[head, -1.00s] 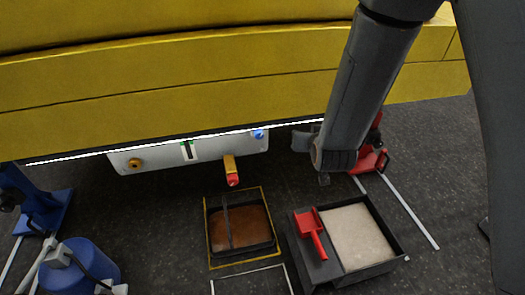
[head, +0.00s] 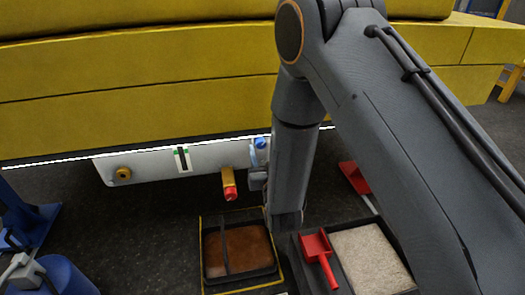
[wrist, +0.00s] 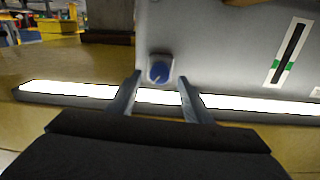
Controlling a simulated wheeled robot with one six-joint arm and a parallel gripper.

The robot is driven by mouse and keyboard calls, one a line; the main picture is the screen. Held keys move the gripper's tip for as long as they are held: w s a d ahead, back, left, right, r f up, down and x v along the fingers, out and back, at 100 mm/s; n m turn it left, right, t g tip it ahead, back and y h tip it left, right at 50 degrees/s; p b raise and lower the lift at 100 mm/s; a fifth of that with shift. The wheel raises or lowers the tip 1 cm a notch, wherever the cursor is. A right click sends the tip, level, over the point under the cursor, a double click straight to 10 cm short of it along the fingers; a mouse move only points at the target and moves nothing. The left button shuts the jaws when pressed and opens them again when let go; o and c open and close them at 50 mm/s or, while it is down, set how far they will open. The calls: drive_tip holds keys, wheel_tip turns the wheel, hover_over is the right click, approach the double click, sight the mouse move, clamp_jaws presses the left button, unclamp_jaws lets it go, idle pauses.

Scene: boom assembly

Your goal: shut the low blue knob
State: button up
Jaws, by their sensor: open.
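The low blue knob (head: 260,143) is on the right end of the pale panel (head: 145,165) under the yellow boom, just left of my arm. My gripper (wrist: 160,78) is open, with one finger on each side of the knob in the picture. The knob appears just beyond the fingertips; I cannot tell whether they touch it.
A brass fitting with a red tip (head: 229,184) hangs from the panel. A brown-filled tray (head: 207,275) and a sand box with a red scoop (head: 318,257) are on the floor below. A bright strip (wrist: 90,92) runs along the boom's lower edge.

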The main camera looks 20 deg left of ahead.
drive_tip(key=shift+x, duration=1.1)
drive_tip(key=c, duration=1.1)
drive_tip(key=shift+o, duration=0.2)
